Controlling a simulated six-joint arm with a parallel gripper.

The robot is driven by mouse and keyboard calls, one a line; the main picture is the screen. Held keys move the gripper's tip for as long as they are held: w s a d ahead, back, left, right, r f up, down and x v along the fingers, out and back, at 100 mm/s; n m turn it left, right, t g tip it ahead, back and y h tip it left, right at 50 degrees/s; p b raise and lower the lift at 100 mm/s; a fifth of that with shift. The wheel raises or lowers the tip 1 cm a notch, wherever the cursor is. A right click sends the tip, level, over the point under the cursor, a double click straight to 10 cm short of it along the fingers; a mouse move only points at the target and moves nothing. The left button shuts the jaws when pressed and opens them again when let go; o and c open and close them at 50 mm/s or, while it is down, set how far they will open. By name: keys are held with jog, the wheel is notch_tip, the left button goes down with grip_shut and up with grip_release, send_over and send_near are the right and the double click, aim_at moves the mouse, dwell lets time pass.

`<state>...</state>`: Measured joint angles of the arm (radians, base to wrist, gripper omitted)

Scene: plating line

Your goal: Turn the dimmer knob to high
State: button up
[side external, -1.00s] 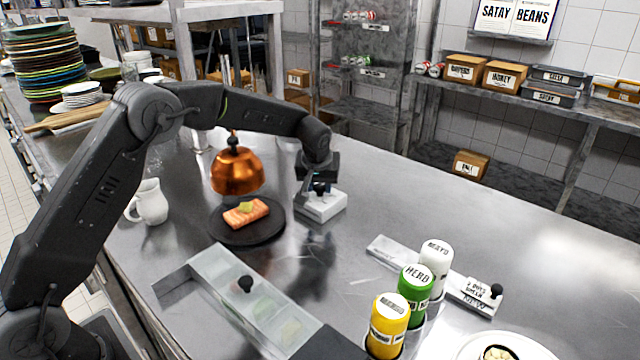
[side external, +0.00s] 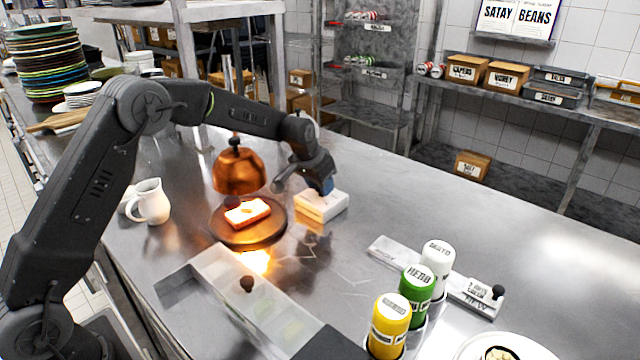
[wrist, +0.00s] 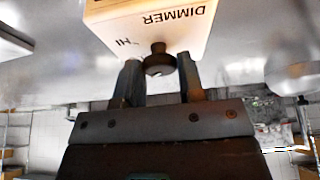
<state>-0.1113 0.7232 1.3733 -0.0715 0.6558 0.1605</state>
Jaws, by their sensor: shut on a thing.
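The dimmer is a pale box (side external: 320,208) on the steel counter, right of the dark round plate. In the wrist view the dimmer box (wrist: 150,22) shows the upside-down word DIMMER and a HI mark. Its dark knob (wrist: 158,58) sits between the two fingers of my gripper (wrist: 159,76), which is shut on it. In the side view my gripper (side external: 322,188) is tilted over the box and hides the knob. The copper heat lamp (side external: 238,173) hangs over the plate and glows orange. Which mark the knob points to is not clear.
Salmon on the dark plate (side external: 232,236) is brightly lit under the lamp. A white jug (side external: 152,202) stands left. A clear-lidded tray (side external: 222,275) and yellow (side external: 388,325), green (side external: 417,290) and white (side external: 437,260) bottles stand in front. The counter right of the dimmer is clear.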

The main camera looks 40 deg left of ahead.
dwell(0.3)
jog(key=o, duration=0.9)
jog(key=shift+r, duration=0.1)
jog(key=v, duration=1.3)
jog(key=shift+s+r, duration=0.1)
jog(key=shift+r, duration=0.2)
